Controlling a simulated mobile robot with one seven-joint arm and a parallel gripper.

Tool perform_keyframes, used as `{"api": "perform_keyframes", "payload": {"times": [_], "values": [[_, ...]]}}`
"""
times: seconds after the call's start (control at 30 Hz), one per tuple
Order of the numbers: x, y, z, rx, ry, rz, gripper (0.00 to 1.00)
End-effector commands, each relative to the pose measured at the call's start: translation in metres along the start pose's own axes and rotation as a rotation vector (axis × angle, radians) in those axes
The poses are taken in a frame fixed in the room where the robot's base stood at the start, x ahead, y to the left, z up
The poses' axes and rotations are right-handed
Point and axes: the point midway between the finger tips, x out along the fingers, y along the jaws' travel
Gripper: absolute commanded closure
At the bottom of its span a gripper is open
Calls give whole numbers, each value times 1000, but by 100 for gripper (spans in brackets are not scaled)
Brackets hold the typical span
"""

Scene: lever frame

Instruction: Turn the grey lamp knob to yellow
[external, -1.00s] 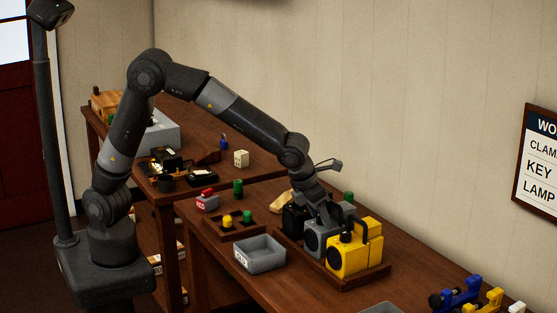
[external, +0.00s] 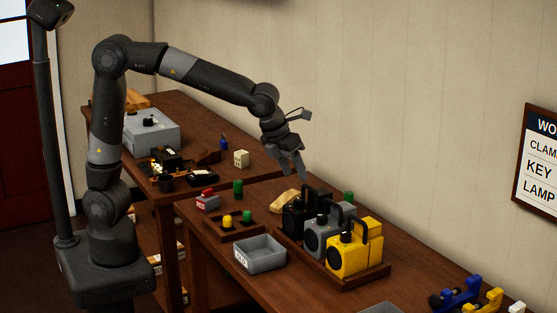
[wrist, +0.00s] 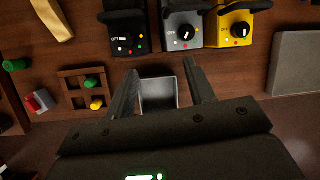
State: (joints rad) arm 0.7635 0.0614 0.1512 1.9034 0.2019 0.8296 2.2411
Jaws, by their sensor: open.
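The grey lamp (external: 316,238) stands between the black lamp (external: 297,220) and the yellow lamp (external: 347,259) on a wooden tray. In the wrist view the grey lamp (wrist: 177,18) is at the top middle. Its dark round knob (wrist: 186,32) has a pale mark, an OFF label at its left and coloured dots around its lower side. The setting is too small to read surely. My gripper (external: 293,170) is open and empty, raised above the table and behind and left of the lamps. In the wrist view its fingers (wrist: 160,70) are spread below the lamps, touching nothing.
A grey bin (external: 262,254) stands in front of the lamps. A wooden sorter (external: 237,226) with yellow and green pegs is to its left. A tan block (external: 284,200) lies beside the black lamp. A sign (external: 538,165) hangs on the right wall.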

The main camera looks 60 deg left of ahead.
Motion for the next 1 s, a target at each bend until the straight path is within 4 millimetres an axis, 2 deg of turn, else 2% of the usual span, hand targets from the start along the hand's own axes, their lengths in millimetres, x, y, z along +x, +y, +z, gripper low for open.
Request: {"api": "perform_keyframes", "payload": {"times": [0.03,0.43,1.0], "values": [[-5,11,2,-67,-1,-2,51],[-35,81,3,-598,-2,-10,51],[-70,166,-19,-1318,-16,-25,51]]}}
